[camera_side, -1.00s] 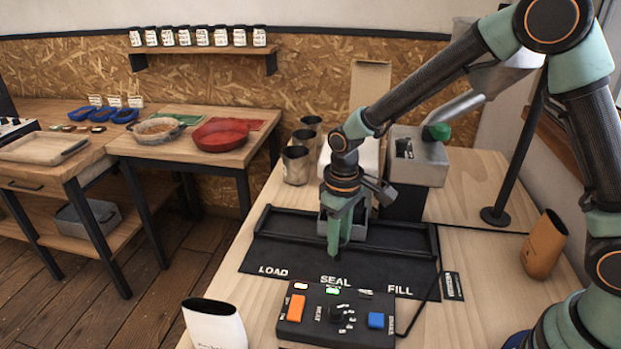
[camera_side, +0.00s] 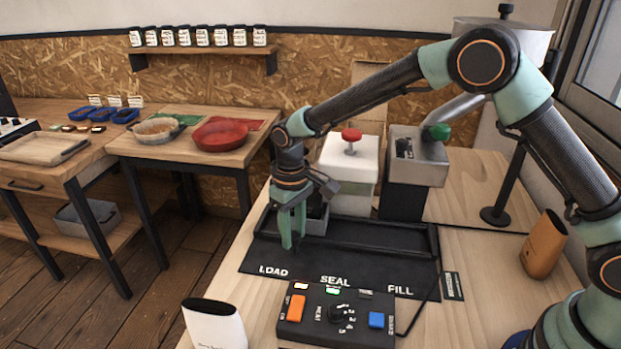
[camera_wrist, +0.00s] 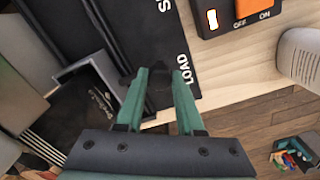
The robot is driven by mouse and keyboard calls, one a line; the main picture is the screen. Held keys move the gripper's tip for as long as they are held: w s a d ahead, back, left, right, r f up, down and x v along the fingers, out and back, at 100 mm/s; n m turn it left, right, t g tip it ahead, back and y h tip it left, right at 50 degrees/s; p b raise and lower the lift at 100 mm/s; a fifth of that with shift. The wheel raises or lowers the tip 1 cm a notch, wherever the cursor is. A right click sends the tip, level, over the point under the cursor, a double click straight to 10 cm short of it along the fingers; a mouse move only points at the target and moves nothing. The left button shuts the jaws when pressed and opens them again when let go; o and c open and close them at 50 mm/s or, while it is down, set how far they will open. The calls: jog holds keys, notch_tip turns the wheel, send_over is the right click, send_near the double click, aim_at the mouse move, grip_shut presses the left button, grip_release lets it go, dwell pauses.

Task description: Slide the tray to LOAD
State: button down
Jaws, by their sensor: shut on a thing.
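The grey tray (camera_side: 317,222) sits in the black track (camera_side: 375,237) at its left end, behind the LOAD label (camera_side: 273,271). It is partly hidden by my gripper (camera_side: 291,243), which points down at its front. In the wrist view the tray wall (camera_wrist: 35,58) shows at left, with a dark printed pouch (camera_wrist: 90,108) inside it. My gripper (camera_wrist: 160,82) there is closed around a small dark part (camera_wrist: 160,98), seemingly the tray's handle. The join between handle and tray is hard to see.
The white sealer (camera_side: 348,165) with a red knob stands behind the track's middle, with the grey filler (camera_side: 418,160) to its right. A control box (camera_side: 335,312) lies in front. A white cup (camera_side: 214,325) stands front left. The track right of the tray is clear.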

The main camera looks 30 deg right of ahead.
jog(key=shift+w+a, duration=1.35)
jog(key=shift+a, duration=0.25)
jog(key=shift+w, duration=0.1)
jog(key=c, duration=0.5)
grip_release()
jog(key=shift+d+r, duration=0.1)
jog(key=shift+r, duration=0.05)
notch_tip(320, 180, up, 12)
jog(key=shift+f, duration=0.1)
